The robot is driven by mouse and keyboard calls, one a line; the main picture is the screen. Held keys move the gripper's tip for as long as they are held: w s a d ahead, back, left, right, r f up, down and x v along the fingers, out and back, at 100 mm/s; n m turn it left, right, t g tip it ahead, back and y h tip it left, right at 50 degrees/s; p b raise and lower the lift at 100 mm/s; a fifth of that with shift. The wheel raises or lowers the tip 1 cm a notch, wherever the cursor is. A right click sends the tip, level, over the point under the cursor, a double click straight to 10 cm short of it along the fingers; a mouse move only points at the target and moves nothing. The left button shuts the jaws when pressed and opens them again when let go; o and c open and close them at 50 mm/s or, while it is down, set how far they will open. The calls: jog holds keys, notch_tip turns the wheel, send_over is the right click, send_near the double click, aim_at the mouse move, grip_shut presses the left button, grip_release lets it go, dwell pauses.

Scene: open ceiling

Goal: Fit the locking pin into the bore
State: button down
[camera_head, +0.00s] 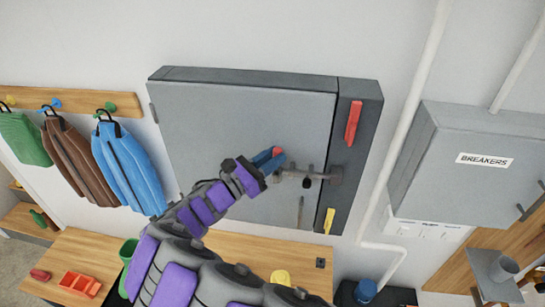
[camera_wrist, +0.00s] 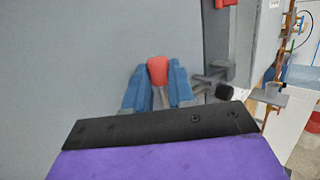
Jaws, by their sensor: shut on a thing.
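My gripper (camera_head: 268,158) has blue fingers and is in front of the grey cabinet door (camera_head: 245,125). In the wrist view the fingers (camera_wrist: 157,88) are shut on a red-topped pin (camera_wrist: 157,68), its grey lower part showing between them. The red end of the pin also shows in the head view (camera_head: 278,151). A grey latch bar (camera_head: 325,176) with a dark round end crosses the door's right edge, just right of and below my fingertips. It shows in the wrist view (camera_wrist: 212,80) right of the fingers. The bore cannot be made out, and the pin's tip is hidden.
A red handle (camera_head: 353,122) and a yellow piece (camera_head: 329,220) are on the dark cabinet side strip. A breaker box (camera_head: 465,165) and a pale pipe (camera_head: 405,110) are at right. Jackets (camera_head: 130,165) hang at left. A wooden bench (camera_head: 85,255) lies below.

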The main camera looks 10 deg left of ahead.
jog(key=shift+f, duration=1.65)
jog(key=c, duration=0.9)
grip_release()
jog(key=shift+s+d+r, duration=0.1)
jog(key=shift+r, duration=0.05)
jog(key=b, duration=0.1)
send_near(273, 175)
jog(key=s+a+r, duration=0.2)
jog(key=s+a, duration=0.2)
jog(key=s, duration=0.2)
jog(key=shift+a+f, duration=0.35)
jog(key=shift+a, duration=0.05)
